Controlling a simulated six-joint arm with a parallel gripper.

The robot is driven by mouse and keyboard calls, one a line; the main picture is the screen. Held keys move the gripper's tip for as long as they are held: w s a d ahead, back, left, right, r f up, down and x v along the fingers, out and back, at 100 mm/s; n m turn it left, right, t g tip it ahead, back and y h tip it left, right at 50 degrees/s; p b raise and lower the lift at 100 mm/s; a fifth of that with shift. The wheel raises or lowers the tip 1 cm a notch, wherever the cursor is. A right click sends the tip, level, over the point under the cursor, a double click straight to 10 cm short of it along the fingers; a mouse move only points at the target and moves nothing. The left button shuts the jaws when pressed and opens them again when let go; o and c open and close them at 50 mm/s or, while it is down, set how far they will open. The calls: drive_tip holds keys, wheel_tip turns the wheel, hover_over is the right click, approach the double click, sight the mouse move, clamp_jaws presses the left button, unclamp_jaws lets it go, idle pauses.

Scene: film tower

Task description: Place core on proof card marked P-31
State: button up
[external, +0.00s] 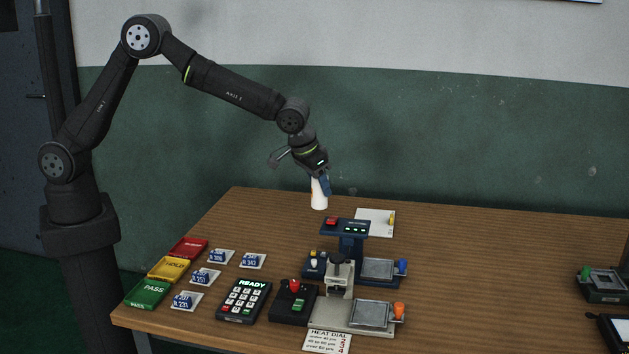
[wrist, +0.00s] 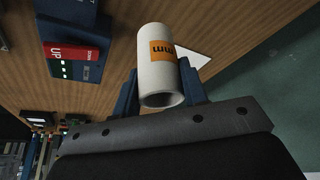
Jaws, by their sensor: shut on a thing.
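My gripper (external: 320,186) is shut on the core, a white hollow cylinder (external: 318,200) with an orange label, near the back edge of the table. In the wrist view the core (wrist: 158,75) sits between two blue fingers, its open end facing the camera. Whether its lower end touches the table I cannot tell. Several small cards with blue labels, such as one (external: 253,261) and another (external: 187,301), lie at the front left. Their print is too small to read surely, so I cannot tell which is P-31.
A blue press (external: 350,240) and a beige press (external: 338,282) stand in front. Red, yellow and green trays (external: 148,293), a keypad (external: 244,300) and a control box (external: 293,303) are nearer. The right middle is clear.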

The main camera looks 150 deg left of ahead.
drive_tip(key=a+f+m+t, duration=0.1)
drive_tip(key=a+m, duration=0.2)
drive_tip(key=a, duration=1.1)
drive_tip(key=f, duration=0.9)
drive_tip(key=shift+w+a+f, duration=0.1)
drive_tip(key=shift+w+f, duration=0.2)
drive_tip(key=shift+w, duration=0.1)
drive_tip(key=shift+f, duration=0.2)
drive_tip(key=o, duration=1)
drive_tip(key=shift+c, duration=0.2)
